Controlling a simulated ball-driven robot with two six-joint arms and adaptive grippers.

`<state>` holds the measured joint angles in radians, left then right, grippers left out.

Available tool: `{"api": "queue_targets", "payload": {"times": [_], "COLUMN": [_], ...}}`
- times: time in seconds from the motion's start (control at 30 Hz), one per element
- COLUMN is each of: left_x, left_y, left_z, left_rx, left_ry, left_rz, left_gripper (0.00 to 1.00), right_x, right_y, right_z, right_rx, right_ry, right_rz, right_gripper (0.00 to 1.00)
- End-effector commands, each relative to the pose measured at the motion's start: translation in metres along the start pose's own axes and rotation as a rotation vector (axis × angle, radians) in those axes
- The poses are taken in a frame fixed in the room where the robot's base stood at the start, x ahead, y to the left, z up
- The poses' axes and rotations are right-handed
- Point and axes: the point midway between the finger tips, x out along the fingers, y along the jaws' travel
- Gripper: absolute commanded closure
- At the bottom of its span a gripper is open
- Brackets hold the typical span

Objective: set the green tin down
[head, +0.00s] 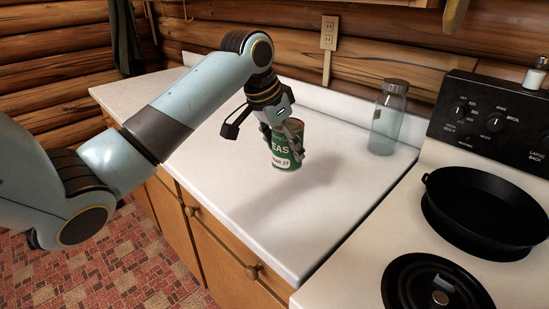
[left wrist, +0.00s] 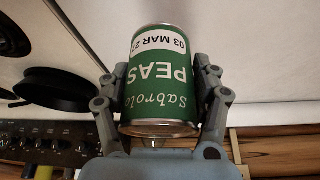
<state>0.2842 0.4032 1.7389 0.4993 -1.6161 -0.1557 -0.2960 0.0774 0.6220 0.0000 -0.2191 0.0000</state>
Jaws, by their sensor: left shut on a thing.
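The green tin (head: 286,150) is a can of peas with a white label band, upright over the white counter (head: 240,190) in the head view. My left gripper (head: 284,140) is shut on it, with fingers on both sides. In the left wrist view the tin (left wrist: 162,85) fills the middle between the two fingers of the left gripper (left wrist: 162,95), and its lettering is upside down. My right gripper is not in view.
A clear glass jar (head: 387,118) stands at the back right of the counter. The stove holds a black skillet (head: 486,210) and a bare burner (head: 435,284). The counter front and left are clear.

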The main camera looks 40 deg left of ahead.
Motion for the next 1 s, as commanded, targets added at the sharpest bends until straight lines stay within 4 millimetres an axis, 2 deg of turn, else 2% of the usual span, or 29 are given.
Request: {"api": "queue_targets", "payload": {"times": [0.03, 0.2, 0.4, 0.53, 0.77, 1.0], "left_x": [0.004, 0.022, 0.035, 0.042, 0.071, 0.074], "left_y": [-0.015, -0.054, -0.08, -0.083, -0.083, -0.083], "left_z": [0.008, 0.028, 0.041, 0.045, 0.057, 0.058], "left_rx": [-0.001, -0.004, -0.003, -0.003, -0.002, 0.0], "left_ry": [-0.006, -0.005, 0.0, -0.001, 0.0, 0.001], "left_rz": [-0.006, -0.005, -0.002, 0.0, 0.0, -0.002], "left_gripper": [0.85, 0.85, 0.85, 0.85, 0.85, 0.85], "right_x": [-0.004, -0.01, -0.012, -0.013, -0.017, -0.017], "right_y": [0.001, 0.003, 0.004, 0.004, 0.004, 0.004], "right_z": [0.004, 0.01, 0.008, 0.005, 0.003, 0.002], "right_rx": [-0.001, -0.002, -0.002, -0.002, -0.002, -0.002], "right_ry": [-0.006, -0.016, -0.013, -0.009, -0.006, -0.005], "right_rz": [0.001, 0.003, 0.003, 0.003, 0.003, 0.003], "right_gripper": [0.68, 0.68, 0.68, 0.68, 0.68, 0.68]}}
